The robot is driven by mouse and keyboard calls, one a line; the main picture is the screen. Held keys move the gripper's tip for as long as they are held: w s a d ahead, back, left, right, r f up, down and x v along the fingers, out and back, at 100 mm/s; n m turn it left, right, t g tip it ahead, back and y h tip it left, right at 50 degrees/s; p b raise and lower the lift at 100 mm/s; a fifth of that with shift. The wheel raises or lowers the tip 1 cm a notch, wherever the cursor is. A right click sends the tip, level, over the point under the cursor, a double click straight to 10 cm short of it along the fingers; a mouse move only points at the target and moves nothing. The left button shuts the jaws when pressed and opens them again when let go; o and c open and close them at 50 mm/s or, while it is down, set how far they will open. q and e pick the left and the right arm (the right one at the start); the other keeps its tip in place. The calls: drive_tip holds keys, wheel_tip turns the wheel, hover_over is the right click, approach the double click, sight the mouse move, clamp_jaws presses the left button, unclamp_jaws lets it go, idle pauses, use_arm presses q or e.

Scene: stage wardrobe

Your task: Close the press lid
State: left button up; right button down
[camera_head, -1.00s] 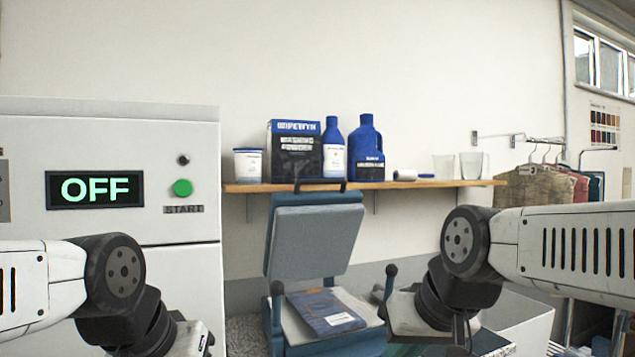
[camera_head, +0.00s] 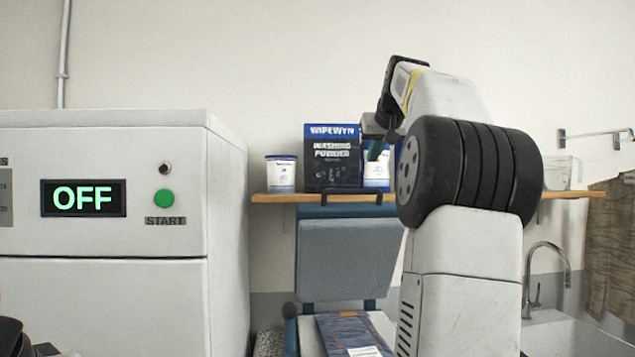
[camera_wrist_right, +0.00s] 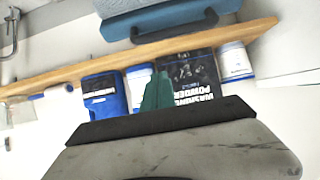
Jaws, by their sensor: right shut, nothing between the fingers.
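The press lid (camera_head: 348,258) stands raised and tilted back, its grey pad facing me. Its black handle (camera_head: 345,197) is at the top edge, in front of the shelf; in the right wrist view the handle (camera_wrist_right: 176,27) and the blue lid back (camera_wrist_right: 130,20) show at the top. A folded blue garment (camera_head: 350,333) lies on the press bed (camera_head: 310,335). My right gripper (camera_head: 377,150) is raised above and right of the handle, shut and empty, apart from the lid. Its teal fingertips (camera_wrist_right: 156,95) show in the wrist view.
A wooden shelf (camera_head: 275,198) behind the lid holds a white tub (camera_head: 281,174), a washing powder box (camera_head: 331,160) and bottles, partly hidden by my right arm. A white machine (camera_head: 100,290) reading OFF stands at left. A sink tap (camera_head: 547,270) is at right.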

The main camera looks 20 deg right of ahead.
drive_tip(key=x, duration=1)
drive_tip(key=shift+w, duration=0.2)
drive_tip(key=shift+s+a+f, duration=0.1)
drive_tip(key=shift+s+f, duration=0.1)
drive_tip(key=shift+s, duration=0.25)
drive_tip(key=shift+s+a+f, duration=0.1)
drive_tip(key=shift+s+f, duration=0.1)
drive_tip(key=shift+s, duration=0.25)
drive_tip(key=shift+s+a+f, duration=0.1)
drive_tip(key=shift+s+f, duration=0.55)
drive_tip(key=shift+f, duration=0.05)
